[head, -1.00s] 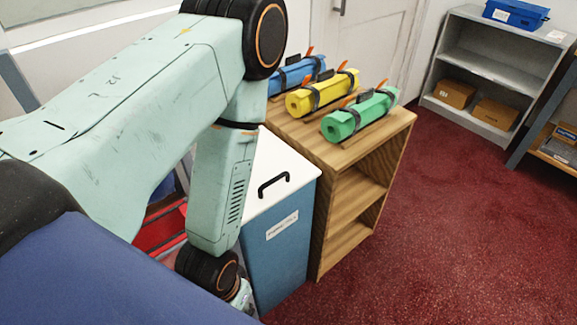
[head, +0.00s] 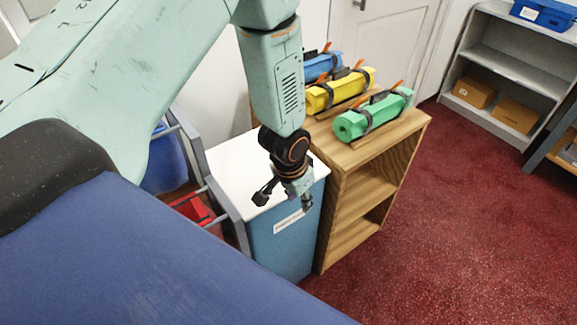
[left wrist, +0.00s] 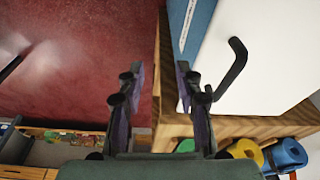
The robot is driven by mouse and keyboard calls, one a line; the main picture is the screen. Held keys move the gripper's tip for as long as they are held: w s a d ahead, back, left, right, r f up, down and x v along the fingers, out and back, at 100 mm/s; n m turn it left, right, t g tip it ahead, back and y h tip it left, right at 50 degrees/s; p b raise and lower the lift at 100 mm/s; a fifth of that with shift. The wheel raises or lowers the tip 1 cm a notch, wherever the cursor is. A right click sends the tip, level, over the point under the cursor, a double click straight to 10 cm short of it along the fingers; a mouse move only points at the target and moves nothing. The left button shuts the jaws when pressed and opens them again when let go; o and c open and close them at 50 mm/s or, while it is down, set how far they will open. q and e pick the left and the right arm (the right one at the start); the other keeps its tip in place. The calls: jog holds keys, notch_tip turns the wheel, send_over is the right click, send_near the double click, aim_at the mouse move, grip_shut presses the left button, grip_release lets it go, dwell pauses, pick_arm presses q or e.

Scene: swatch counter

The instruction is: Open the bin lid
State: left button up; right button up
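The bin (head: 283,253) has a blue body with a pale label and stands beside the wooden shelf unit. Its white lid (head: 232,163) lies flat and closed on top. The lid also shows in the left wrist view (left wrist: 275,70), with its black bar handle (left wrist: 234,66). My left gripper (head: 285,201) points down over the lid's front edge. In the left wrist view the left gripper (left wrist: 157,82) has its fingers apart with nothing between them. The handle is just right of the right finger. My right gripper is not in view.
A wooden shelf unit (head: 372,170) stands close right of the bin, with green (head: 374,116), yellow (head: 340,91) and blue (head: 322,65) rolls on top. A rack with red and blue bins (head: 193,209) is close on the left. Red carpet lies open at right.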

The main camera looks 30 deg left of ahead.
pick_arm(q)
jog(key=w+a+r+m+g+y, duration=0.1)
jog(key=w+a+r+g+y, duration=0.1)
jog(key=w+a+r, duration=0.45)
jog(key=shift+s+a+f, duration=0.1)
jog(key=shift+f, duration=1.65)
jog(key=shift+a+f, duration=0.1)
jog(key=shift+f, duration=1.6)
jog(key=shift+c, duration=0.3)
grip_shut()
